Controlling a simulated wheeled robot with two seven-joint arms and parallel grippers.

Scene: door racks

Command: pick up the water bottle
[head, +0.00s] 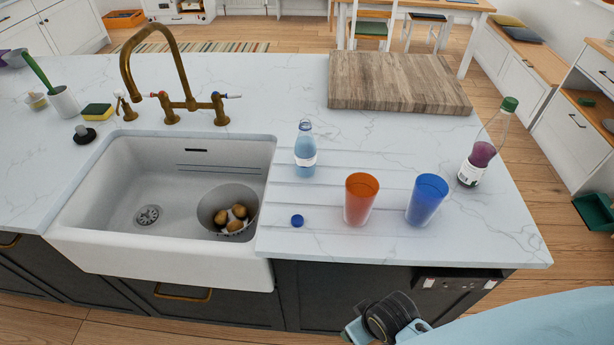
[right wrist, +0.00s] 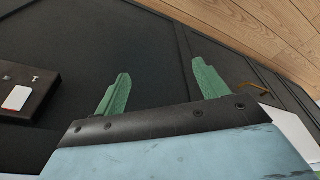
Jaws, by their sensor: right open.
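The water bottle (head: 305,158), clear with blue liquid and a pale label, stands upright and apart from other things on the white counter, right of the sink. A small blue cap (head: 297,221) lies on the counter in front of it. In the head view my right arm reaches in at the bottom right, below the counter's front edge, and its fingers cannot be made out there. In the right wrist view my right gripper (right wrist: 160,88) is open, its two green fingers wide apart with nothing between them, facing dark cabinet fronts. My left gripper is not in view.
An orange cup (head: 361,200) and a blue cup (head: 427,200) stand right of the bottle. A green-capped bottle (head: 484,155) with purple liquid stands farther right. A wooden board (head: 398,82) lies behind. The white sink (head: 100,243) and brass tap (head: 185,104) are left.

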